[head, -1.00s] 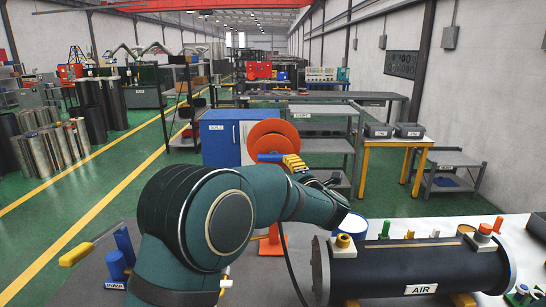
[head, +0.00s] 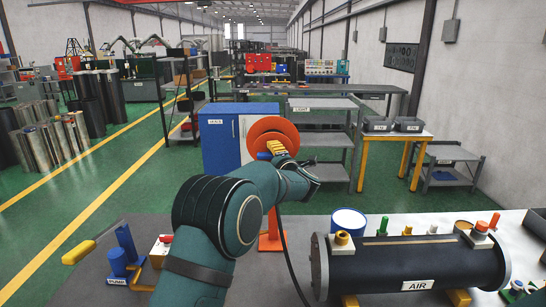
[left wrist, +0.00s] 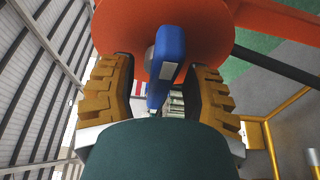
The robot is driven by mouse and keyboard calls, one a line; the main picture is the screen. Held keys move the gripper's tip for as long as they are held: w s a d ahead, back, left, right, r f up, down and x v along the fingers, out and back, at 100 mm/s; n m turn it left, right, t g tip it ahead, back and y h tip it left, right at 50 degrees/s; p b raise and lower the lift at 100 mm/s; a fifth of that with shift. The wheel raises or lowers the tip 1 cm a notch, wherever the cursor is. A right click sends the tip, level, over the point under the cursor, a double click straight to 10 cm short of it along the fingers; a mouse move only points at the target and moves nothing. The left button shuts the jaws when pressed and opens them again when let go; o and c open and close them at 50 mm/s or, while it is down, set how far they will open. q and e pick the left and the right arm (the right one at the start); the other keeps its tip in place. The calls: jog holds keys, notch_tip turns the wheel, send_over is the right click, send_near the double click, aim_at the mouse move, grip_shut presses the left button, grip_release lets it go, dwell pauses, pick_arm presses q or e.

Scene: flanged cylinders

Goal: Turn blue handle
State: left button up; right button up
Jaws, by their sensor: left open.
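The blue handle (head: 264,156) sticks out from the face of an orange disc (head: 266,128) on a stand beyond the bench. In the left wrist view the handle (left wrist: 168,62) stands between the two yellow fingers, with a gap visible on each side. My left gripper (head: 284,148) is open around the handle, in front of the disc (left wrist: 110,28). Its fingers partly cover the handle and disc in the head view. My right gripper is out of view.
A black cylinder marked AIR (head: 410,262) lies on the bench at right, with colored fittings. A blue pump (head: 118,262) with a yellow-tipped lever (head: 80,252) stands at left. A blue and white cabinet (head: 222,138) is behind the disc. A black hose hangs below the disc.

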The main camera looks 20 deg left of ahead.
pick_arm(q)
jog(key=c, duration=0.8)
jog(key=shift+s, duration=0.1)
grip_shut()
jog(key=shift+r, duration=0.1)
